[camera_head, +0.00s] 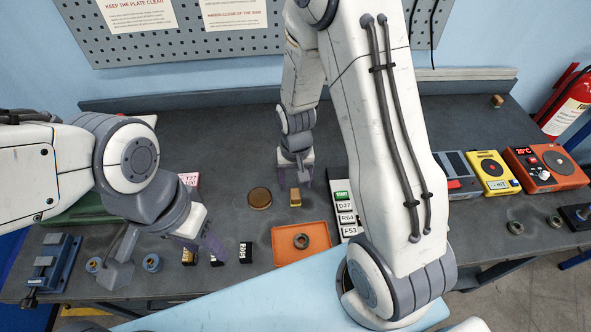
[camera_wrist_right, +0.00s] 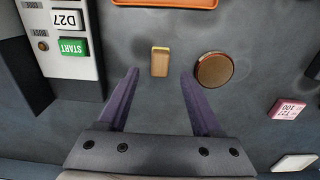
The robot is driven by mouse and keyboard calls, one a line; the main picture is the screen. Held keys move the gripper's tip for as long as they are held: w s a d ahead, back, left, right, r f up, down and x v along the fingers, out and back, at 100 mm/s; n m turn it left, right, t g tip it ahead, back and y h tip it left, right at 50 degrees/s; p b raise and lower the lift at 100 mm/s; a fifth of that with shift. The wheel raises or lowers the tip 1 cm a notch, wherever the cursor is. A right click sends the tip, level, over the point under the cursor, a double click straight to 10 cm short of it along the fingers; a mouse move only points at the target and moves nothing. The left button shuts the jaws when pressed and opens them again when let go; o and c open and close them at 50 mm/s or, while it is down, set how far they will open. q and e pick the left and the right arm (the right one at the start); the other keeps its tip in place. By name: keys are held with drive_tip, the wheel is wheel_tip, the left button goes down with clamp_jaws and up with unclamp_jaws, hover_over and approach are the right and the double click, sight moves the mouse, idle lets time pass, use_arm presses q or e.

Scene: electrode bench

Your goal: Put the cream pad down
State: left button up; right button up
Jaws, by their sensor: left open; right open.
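In the right wrist view the block (camera_wrist_right: 160,61) sits just past my right fingertips, in line with the gap and apart from both fingers. My right gripper (camera_head: 295,177) is open and empty. A flat off-white piece (camera_wrist_right: 295,162) shows at that view's lower right; I cannot tell which of the two is the cream pad. My left gripper (camera_head: 163,258) is open above the bench's left front.
A brown disc (camera_head: 259,198) lies left of the block. The orange tray (camera_head: 288,255) holds a dark ring (camera_head: 301,241). A labelled panel (camera_head: 343,207) stands to the right. Dark labelled blocks (camera_head: 246,252) and a blue vise (camera_head: 54,264) are near my left gripper.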

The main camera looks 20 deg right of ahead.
sight(295, 195)
drive_tip(key=s+a+r+n, duration=0.3)
drive_tip(key=s+a+r, duration=0.15)
drive_tip(key=r, duration=0.25)
drive_tip(key=s+a+r+n, duration=0.3)
drive_tip(key=s+a+r, duration=0.15)
drive_tip(key=r, duration=0.25)
drive_tip(key=s+a+r+n+y+b, duration=0.1)
drive_tip(key=s+a+r+n+b, duration=0.1)
drive_tip(key=s, duration=0.7)
drive_tip(key=shift+a+r+n, duration=0.2)
drive_tip(key=shift+a+n, duration=0.5)
drive_tip(key=shift+n, duration=0.5)
